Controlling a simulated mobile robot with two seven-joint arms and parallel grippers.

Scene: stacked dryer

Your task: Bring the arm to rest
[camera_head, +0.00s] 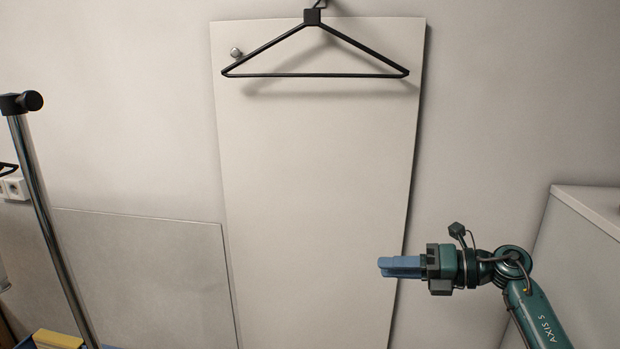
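My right gripper (400,267) is at the lower right of the head view, its blue fingers pointing left in front of the white panel's right edge. The fingers overlap from this side, so I cannot tell whether they are open or shut. Nothing visible hangs from them. My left gripper is out of view.
A black hanger (315,75) hangs empty before a tall white panel (315,190) with a knob (236,53). A metal pole (50,220) stands left. A pale cabinet (580,255) stands right, close to my arm. A yellow object (57,340) shows at the bottom left.

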